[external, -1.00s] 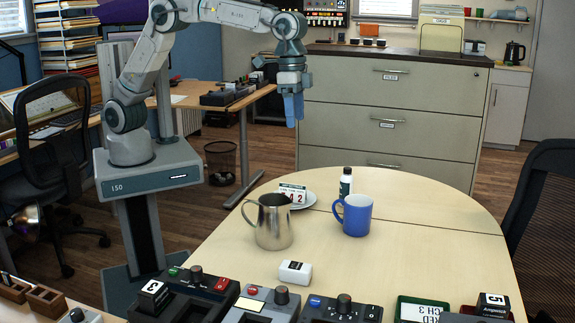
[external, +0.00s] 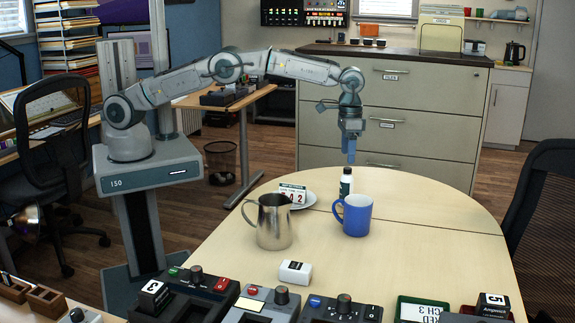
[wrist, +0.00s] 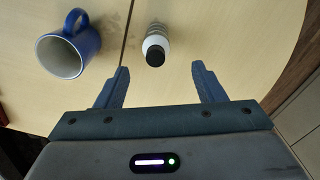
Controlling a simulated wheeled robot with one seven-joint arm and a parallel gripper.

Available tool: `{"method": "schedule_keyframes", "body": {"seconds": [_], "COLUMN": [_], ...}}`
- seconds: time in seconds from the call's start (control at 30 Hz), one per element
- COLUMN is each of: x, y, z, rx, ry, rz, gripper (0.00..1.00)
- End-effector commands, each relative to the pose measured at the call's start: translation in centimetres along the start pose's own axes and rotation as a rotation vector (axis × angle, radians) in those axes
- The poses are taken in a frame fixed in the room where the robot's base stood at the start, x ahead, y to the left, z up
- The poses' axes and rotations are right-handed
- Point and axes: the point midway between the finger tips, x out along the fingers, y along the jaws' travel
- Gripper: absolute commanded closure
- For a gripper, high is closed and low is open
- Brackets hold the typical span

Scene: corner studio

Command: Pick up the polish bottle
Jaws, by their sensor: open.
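My gripper (external: 349,160) points down above the bottle in the external view. In the wrist view my gripper (wrist: 160,70) has its two blue fingers spread apart with nothing between them.
A blue mug (external: 354,217) stands close in front of the bottle; it also shows in the wrist view (wrist: 68,46). A metal pitcher (external: 273,222), a plate (external: 309,199) and a small number sign (external: 292,193) are to the left. The right of the table (external: 440,210) is clear.

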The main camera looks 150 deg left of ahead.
Motion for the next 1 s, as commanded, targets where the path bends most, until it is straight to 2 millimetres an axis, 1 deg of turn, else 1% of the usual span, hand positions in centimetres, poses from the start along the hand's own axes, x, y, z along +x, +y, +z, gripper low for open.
{"method": "schedule_keyframes", "body": {"seconds": [0.03, 0.1, 0.2, 0.37, 0.63, 0.77, 0.97, 1.0], "x": [0.9, 2.0, 3.0, 4.0, 7.8, 8.6, 8.7, 8.7], "y": [0.0, 0.0, 0.0, 0.1, 0.6, 0.6, 0.6, 0.6], "z": [0.1, 0.0, 0.0, 0.0, 0.1, 0.1, 0.1, 0.1], "rx": [0.001, 0.001, 0.001, 0.001, 0.001, 0.001, 0.001, 0.001], "ry": [-0.002, -0.001, 0.0, -0.001, -0.001, 0.0, 0.001, 0.001], "rz": [-0.001, -0.001, 0.0, 0.0, 0.0, 0.0, 0.0, 0.0], "gripper": [0.37, 0.37, 0.37, 0.37, 0.37, 0.37, 0.37, 0.45]}}
